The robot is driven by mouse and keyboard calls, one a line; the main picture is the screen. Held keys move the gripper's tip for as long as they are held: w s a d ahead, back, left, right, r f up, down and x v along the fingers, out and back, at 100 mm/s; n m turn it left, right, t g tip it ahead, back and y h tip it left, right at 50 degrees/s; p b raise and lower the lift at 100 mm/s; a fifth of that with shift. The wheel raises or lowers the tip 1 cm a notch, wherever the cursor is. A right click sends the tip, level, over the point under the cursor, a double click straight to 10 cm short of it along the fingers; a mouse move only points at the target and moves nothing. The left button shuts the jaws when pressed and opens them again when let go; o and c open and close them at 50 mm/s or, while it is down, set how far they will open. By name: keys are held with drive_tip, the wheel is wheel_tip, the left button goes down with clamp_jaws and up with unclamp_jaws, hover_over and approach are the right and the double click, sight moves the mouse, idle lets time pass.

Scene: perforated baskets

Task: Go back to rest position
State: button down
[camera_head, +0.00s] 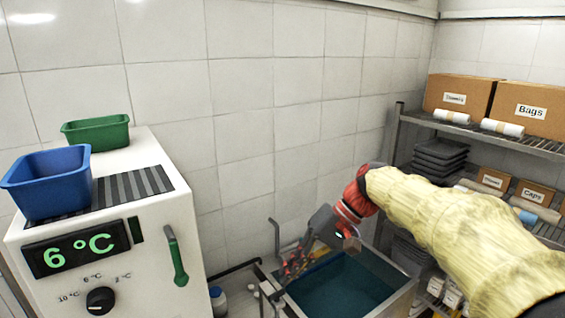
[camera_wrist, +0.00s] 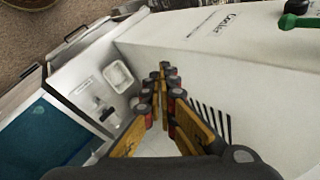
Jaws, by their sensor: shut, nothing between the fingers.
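My gripper (camera_head: 287,272) is over the left part of the metal tank (camera_head: 408,290) with teal liquid, pointing down and to the left. It is shut and empty. In the wrist view its fingers (camera_wrist: 163,70) come together near the middle. My arm, in a yellow cover, reaches in from the right. A blue basket (camera_head: 45,185) and a green basket (camera_head: 97,133) stand on top of the white cooler (camera_head: 165,220) at the left, well apart from my gripper.
The cooler has a green handle (camera_head: 176,258), also in the wrist view (camera_wrist: 300,21), and a 6 °C display (camera_head: 75,250). A metal shelf (camera_head: 480,137) with boxes, rolls and dark trays (camera_head: 440,155) stands at the right, behind my arm. A tiled wall closes the back.

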drive_tip(key=s+d+f+t+h+b, duration=0.2)
drive_tip(key=s+d+f+b, duration=0.3)
drive_tip(key=f, duration=0.4)
drive_tip(key=s+d+f+m+t+h+b, duration=0.1)
drive_tip(key=s+d+f+t+h+b, duration=0.1)
drive_tip(key=s+d+f+b, duration=0.4)
drive_tip(key=s+d+f+t+h+b, duration=0.3)
drive_tip(key=s+d+f+b, duration=0.3)
drive_tip(key=s+f+b, duration=0.3)
wheel_tip(320, 180, down, 3)
drive_tip(key=shift+s+d+r+m+h, duration=0.1)
drive_tip(key=shift+s+d+m+h, duration=0.25)
drive_tip(key=shift+s, duration=0.25)
drive_tip(key=shift+a, duration=0.1)
